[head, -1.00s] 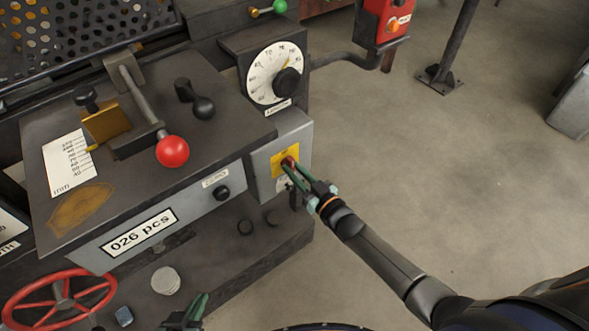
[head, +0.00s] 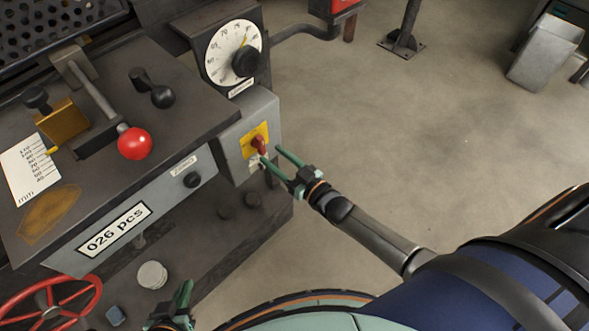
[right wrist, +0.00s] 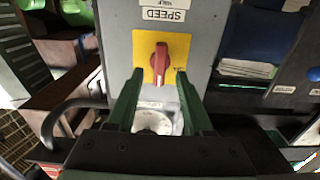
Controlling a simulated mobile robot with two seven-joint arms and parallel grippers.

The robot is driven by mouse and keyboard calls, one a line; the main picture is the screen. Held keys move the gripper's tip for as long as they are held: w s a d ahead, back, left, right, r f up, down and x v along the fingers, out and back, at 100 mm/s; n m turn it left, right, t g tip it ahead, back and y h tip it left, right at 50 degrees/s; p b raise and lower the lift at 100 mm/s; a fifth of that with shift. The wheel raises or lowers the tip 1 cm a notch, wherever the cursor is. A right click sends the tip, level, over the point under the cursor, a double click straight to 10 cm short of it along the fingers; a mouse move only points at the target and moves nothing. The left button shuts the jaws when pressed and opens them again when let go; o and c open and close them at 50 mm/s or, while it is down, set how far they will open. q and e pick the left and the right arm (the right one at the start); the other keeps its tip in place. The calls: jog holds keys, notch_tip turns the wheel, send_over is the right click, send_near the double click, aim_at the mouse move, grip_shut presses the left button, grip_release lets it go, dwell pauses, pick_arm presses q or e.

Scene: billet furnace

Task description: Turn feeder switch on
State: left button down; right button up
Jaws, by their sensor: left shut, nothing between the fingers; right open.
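The feeder switch appears to be the red rotary knob (head: 258,145) on a yellow plate, on the grey box at the console's right end. In the right wrist view the knob (right wrist: 160,62) stands nearly upright, with small lettering to its lower right that I cannot read surely. My right gripper (head: 272,156) is open and empty, its green fingers just in front of and below the knob, apart from it. In the right wrist view its fingertips (right wrist: 160,84) flank the plate's lower part. My left gripper (head: 180,299) is shut and empty, low by the console front.
A white dial (head: 233,53) with a black knob stands above the box. A red ball lever (head: 134,143) and a black-knobbed lever (head: 162,97) are on the console top. A red handwheel (head: 48,303) is at lower left. The floor (head: 390,130) to the right is clear.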

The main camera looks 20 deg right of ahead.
pick_arm(q)
jog(key=shift+s+a+p, duration=0.35)
pick_arm(e)
jog(key=v, duration=0.8)
jog(key=shift+s, duration=0.15)
pick_arm(q)
notch_tip(320, 180, up, 8)
jog(key=s+a+y+p, duration=0.1)
jog(key=a+p, duration=0.1)
jog(key=p, duration=0.8)
jog(key=shift+s+a+n, duration=0.2)
jog(key=shift+a+n, duration=0.1)
jog(key=shift+a, duration=0.05)
pick_arm(e)
jog(key=s+a+r+m+g+h, duration=0.1)
jog(key=s+g+h, duration=0.1)
jog(key=s, duration=0.5)
jog(key=s+a+r+g+h, duration=0.1)
jog(key=s+a+r+g, duration=0.1)
jog(key=s+g, duration=0.3)
jog(key=shift+s+r+m+g+h, duration=0.3)
jog(key=shift+s+m+h, duration=0.1)
jog(key=shift+s, duration=0.5)
